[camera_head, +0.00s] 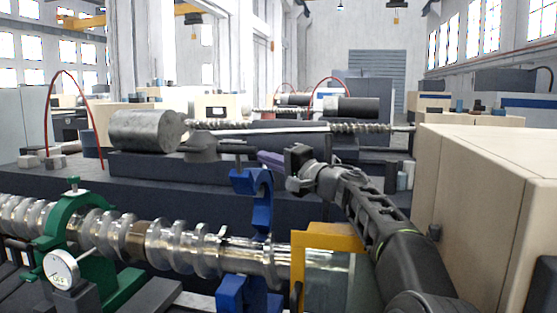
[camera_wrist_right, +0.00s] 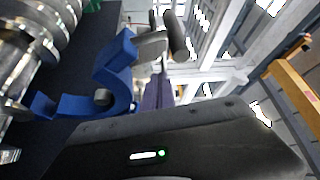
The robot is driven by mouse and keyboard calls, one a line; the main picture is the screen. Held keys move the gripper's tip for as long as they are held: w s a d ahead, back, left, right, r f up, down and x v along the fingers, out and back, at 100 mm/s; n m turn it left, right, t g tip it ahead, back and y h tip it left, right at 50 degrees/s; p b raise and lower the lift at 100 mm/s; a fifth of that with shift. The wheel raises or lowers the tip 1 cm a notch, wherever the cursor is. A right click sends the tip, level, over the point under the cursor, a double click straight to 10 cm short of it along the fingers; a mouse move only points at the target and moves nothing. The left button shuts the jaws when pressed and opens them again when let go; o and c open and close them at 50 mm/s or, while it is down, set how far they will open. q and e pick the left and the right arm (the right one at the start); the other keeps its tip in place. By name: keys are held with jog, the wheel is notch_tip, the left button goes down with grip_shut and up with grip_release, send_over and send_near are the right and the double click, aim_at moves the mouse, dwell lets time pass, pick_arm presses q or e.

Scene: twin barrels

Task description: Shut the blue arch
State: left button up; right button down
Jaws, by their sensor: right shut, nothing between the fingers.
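My left gripper is out of view.
A green arch (camera_head: 58,210) lies closed over the shaft at the left, with a dial gauge (camera_head: 61,270) in front. A yellow bracket (camera_head: 325,238) stands close to the right of the blue arch. A beige cabinet (camera_head: 485,195) fills the right side.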

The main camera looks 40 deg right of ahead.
aim_at(245, 175)
jog(key=shift+w+a+f+p, duration=0.1)
jog(key=shift+w+a, duration=0.25)
jog(key=shift+a, duration=0.3)
jog(key=shift+w+a+p, duration=0.15)
jog(key=shift+w+a, duration=0.2)
jog(key=shift+a, duration=0.25)
jog(key=shift+w+a+f+p, duration=0.1)
jog(key=shift+w+a, duration=0.25)
jog(key=shift+a, duration=0.3)
jog(key=shift+a, duration=0.1)
jog(key=shift+s+a+f, duration=0.15)
jog(key=shift+a+f, duration=0.1)
jog(key=shift+f, duration=0.05)
jog(key=shift+s+a+f+b, duration=0.85)
jog(key=shift+a+f, duration=0.2)
jog(key=shift+a, duration=0.1)
